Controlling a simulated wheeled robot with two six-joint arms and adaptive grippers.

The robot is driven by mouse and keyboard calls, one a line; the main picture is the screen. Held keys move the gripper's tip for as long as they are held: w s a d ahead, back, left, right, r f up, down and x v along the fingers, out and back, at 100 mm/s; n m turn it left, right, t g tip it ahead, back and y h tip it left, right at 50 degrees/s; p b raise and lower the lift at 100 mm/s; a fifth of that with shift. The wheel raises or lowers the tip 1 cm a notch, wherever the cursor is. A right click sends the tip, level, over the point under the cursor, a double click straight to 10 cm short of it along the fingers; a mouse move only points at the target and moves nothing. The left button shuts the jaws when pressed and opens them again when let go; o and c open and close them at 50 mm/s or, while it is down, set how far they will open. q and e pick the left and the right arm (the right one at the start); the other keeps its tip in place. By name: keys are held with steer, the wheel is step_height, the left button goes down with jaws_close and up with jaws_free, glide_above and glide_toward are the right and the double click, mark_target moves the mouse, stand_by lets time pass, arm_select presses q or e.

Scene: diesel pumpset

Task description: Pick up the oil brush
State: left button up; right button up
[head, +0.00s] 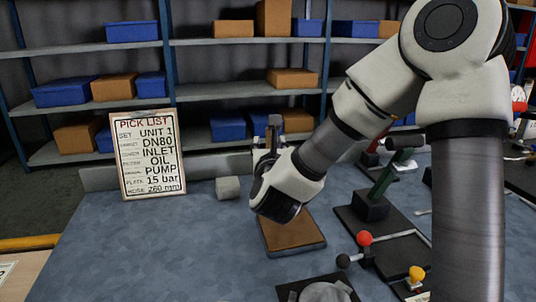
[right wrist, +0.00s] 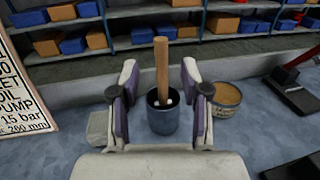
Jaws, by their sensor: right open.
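The oil brush (right wrist: 162,62) stands upright in a dark blue-grey pot (right wrist: 162,122) in the right wrist view. Its wooden handle rises out of the pot, and its lower end is hidden inside. My right gripper (right wrist: 159,82) is open, with one finger on each side of the handle and visible gaps to both. In the head view my right gripper (head: 268,150) reaches toward the back of the table, and my wrist hides most of the pot there. My left gripper is not in view.
A tin with tan contents (right wrist: 226,96) stands close right of the pot. A grey block (head: 228,188) and the pick list board (head: 150,155) are to the left. A brown-topped pad (head: 292,236) lies below my wrist. Tools on dark bases (head: 372,205) stand to the right.

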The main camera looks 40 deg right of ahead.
mark_target(269, 135)
steer(key=shift+w+d+r, duration=0.15)
steer(key=shift+w+d, duration=0.2)
steer(key=shift+d, duration=0.05)
steer(key=x, duration=0.5)
steer(key=shift+d+f, duration=0.1)
steer(key=shift+f, duration=0.15)
jaws_close()
steer(key=shift+r+p, duration=0.2)
steer(key=shift+p, duration=0.1)
